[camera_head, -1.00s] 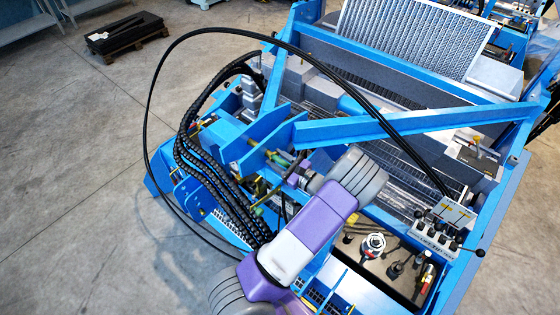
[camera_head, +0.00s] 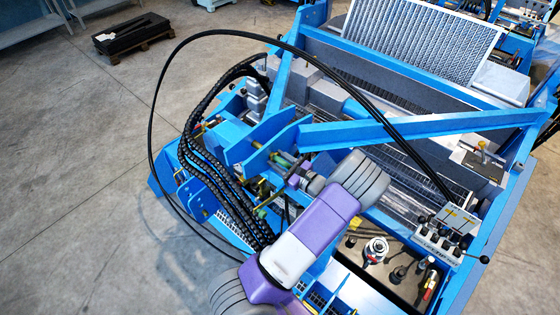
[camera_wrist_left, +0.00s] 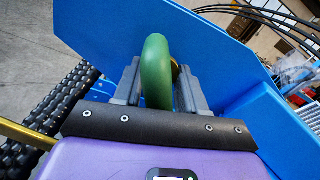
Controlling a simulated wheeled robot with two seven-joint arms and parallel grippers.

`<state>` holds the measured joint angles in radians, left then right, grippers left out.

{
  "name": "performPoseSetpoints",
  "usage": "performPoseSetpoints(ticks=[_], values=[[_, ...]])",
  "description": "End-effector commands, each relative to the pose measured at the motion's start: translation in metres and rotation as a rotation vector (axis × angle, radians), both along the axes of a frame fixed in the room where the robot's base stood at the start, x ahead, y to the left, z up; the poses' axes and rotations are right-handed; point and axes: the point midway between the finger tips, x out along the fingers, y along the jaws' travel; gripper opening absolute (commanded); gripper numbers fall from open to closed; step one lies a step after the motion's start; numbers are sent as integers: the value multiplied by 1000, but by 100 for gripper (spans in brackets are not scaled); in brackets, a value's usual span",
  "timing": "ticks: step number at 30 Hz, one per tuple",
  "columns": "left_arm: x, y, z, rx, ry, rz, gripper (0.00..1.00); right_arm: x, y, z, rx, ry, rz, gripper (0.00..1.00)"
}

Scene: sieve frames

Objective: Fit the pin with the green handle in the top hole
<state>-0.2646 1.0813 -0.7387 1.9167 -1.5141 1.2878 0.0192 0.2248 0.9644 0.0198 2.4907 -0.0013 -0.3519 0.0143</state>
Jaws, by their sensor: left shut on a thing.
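My left gripper (camera_wrist_left: 158,92) is shut on the green handle (camera_wrist_left: 156,62), a thick bent loop standing up between the grey fingers in the left wrist view. A bit of brass-coloured metal shows just behind the handle. A blue plate (camera_wrist_left: 215,50) fills the view right behind the fingers. In the head view my left gripper (camera_head: 289,174) is at the blue brackets on the machine's left end, small and partly hidden by its own wrist. I cannot make out the top hole, nor whether the pin is in it. My right gripper is not in view.
Black ribbed hoses (camera_head: 205,165) run close to the left of the gripper. A blue beam (camera_head: 385,130) crosses behind the arm. A valve block with levers (camera_head: 440,243) stands at the right. A brass-coloured rod (camera_wrist_left: 22,135) shows at the wrist view's left. Open floor lies left.

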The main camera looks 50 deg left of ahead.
Motion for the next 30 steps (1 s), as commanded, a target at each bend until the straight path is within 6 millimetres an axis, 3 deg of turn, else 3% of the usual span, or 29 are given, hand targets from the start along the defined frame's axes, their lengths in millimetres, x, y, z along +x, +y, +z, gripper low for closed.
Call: performPoseSetpoints(ticks=[12, 13, 18, 30], values=[[-1, 8, 2, 6, -1, 2, 0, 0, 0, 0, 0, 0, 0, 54], [-1, 8, 2, 6, -1, 2, 45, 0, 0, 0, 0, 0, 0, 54], [-2, 9, 2, 5, 1, 3, 70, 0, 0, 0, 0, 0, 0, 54], [-4, 8, -1, -2, 3, 8, 70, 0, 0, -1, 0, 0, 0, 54]])
